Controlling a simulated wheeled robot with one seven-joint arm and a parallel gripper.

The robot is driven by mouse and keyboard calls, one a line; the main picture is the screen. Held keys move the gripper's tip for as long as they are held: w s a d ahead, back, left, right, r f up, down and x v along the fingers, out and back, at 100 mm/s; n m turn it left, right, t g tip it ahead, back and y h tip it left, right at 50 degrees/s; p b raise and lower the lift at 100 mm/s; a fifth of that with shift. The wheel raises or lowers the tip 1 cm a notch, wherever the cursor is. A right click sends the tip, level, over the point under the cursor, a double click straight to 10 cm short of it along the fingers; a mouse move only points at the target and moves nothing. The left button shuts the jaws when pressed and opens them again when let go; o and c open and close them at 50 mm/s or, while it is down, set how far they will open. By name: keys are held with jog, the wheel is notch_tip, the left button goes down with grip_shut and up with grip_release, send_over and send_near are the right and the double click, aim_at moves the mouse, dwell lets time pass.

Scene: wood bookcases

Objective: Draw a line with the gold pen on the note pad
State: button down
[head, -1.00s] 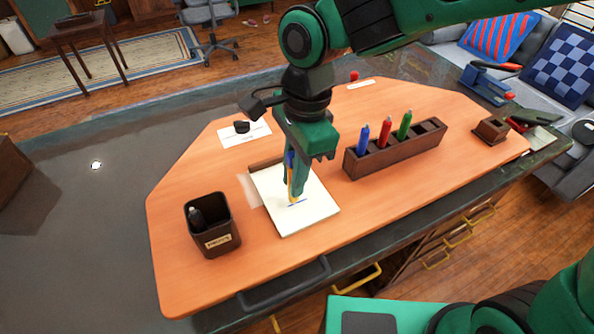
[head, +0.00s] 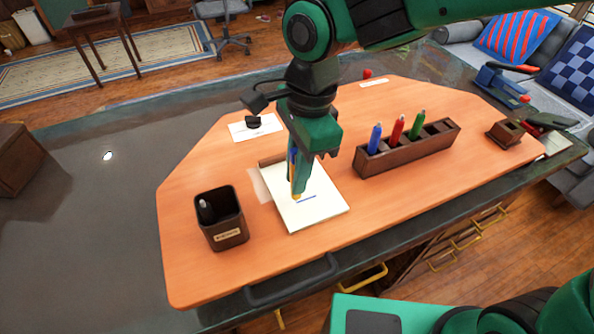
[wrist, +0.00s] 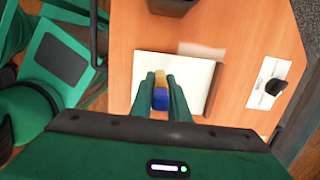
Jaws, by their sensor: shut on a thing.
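My gripper (head: 297,188) is over the pad, shut on a gold pen (head: 296,195) with a blue part higher up. The pen points down, its tip near the left end of the line; I cannot tell whether it touches the paper. In the wrist view, the pen's blue end (wrist: 160,99) and gold body (wrist: 160,78) show between the fingers (wrist: 161,84), above the pad (wrist: 194,97).
A dark pen cup (head: 221,220) with a dark pen stands left of the pad. A wooden rack (head: 405,151) holds blue, red and green markers to the right. A white card (head: 240,133) with a black object lies behind.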

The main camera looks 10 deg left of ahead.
aim_at(296, 149)
jog(key=shift+r, duration=3.7)
jog(key=shift+f, duration=0.1)
jog(key=shift+f, duration=3.35)
jog(key=shift+f, duration=0.5)
jog(key=shift+w+d, duration=0.2)
jog(key=shift+w+d, duration=0.25)
jog(key=shift+d, duration=0.15)
jog(key=shift+d, duration=0.1)
jog(key=shift+w+d, duration=0.35)
jog(key=shift+d, duration=0.15)
jog(key=shift+w+d, duration=0.15)
jog(key=shift+d, duration=0.05)
